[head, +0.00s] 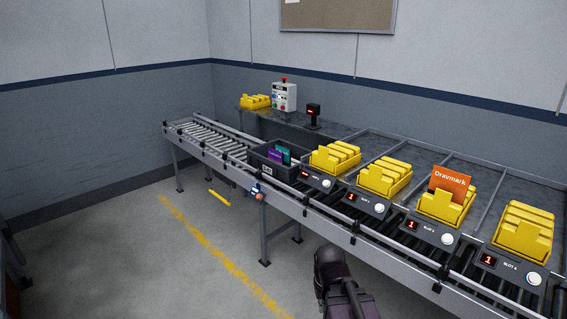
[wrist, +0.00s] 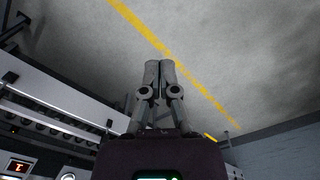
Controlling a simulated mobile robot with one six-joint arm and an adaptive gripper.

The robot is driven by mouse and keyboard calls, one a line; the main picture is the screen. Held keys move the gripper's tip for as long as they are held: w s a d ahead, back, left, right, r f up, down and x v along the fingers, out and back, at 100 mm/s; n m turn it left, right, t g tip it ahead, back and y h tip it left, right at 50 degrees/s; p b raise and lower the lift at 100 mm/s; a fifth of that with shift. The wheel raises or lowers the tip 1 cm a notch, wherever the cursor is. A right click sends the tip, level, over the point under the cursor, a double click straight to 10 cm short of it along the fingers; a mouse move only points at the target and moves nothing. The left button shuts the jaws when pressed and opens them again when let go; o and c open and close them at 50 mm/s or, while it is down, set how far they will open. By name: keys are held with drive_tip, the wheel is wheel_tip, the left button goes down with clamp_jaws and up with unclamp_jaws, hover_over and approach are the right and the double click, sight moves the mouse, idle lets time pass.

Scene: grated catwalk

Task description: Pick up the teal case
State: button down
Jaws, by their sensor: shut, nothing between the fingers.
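The teal case (head: 285,151) stands upright in a dark grey tote (head: 259,165) on the roller conveyor in the head view. A purple case (head: 274,155) stands beside it, in front of its left part. The lower part of the teal case is hidden by the tote wall. My gripper (wrist: 159,63) is shut and empty in the wrist view, with bare floor beyond its fingertips. The teal case does not show in the wrist view. My arm shows at the bottom middle of the head view, well apart from the tote.
Several yellow bins (head: 335,158) line the conveyor (head: 205,143) to the right of the tote; one holds an orange Draymark case (head: 451,182). A control box (head: 284,97) and a scanner (head: 313,115) stand behind. Floor in front, with a yellow line (head: 205,245), is mostly clear.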

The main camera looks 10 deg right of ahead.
idle(0.4)
drive_tip(key=c, duration=0.6)
unclamp_jaws()
drive_tip(key=shift+r, duration=0.25)
drive_tip(key=shift+o, duration=0.2)
wheel_tip(320, 180, up, 17)
drive_tip(key=p, duration=1.7)
drive_tip(key=shift+f, duration=0.2)
drive_tip(key=shift+w, duration=0.1)
